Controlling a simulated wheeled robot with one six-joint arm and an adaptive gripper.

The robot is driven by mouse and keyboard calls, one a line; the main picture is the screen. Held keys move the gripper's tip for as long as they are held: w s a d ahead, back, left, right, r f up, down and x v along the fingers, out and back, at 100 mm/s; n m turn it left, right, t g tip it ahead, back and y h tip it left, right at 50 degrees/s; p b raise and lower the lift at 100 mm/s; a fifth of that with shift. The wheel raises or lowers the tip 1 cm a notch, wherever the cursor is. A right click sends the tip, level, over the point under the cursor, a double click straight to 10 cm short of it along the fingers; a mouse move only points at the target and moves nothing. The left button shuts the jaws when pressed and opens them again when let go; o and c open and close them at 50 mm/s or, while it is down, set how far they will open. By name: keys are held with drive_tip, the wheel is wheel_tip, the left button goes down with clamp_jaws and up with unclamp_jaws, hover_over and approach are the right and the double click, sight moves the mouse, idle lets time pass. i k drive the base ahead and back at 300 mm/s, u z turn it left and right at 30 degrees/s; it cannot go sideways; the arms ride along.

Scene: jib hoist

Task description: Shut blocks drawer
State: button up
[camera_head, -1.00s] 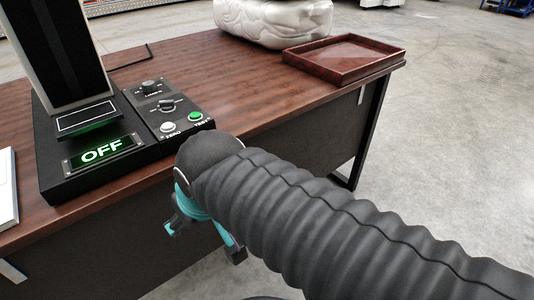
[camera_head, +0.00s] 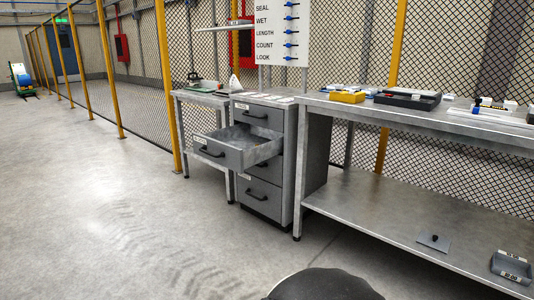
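A grey metal drawer cabinet (camera_head: 318,150) stands in the middle of the view. One drawer (camera_head: 224,158), the second from the top, is pulled far out to the left and front, with a dark handle on its face. The top drawer (camera_head: 258,117) and the bottom drawer (camera_head: 258,196) look shut. Another drawer front is partly hidden behind the open one. The small labels are too small to read, so I cannot tell which drawer is for blocks. My gripper is out of view; only a dark rounded part of my arm shows at the bottom edge.
A long metal workbench (camera_head: 440,118) with a lower shelf (camera_head: 390,225) runs right of the cabinet. Dark trays (camera_head: 407,98) and a yellow box (camera_head: 347,96) lie on it. A small side table (camera_head: 205,97) stands left. The concrete floor in front is clear.

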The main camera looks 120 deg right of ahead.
sight(233, 148)
drive_tip(key=z, duration=3.95)
drive_tip(key=i, duration=1.4)
drive_tip(key=u, duration=0.4)
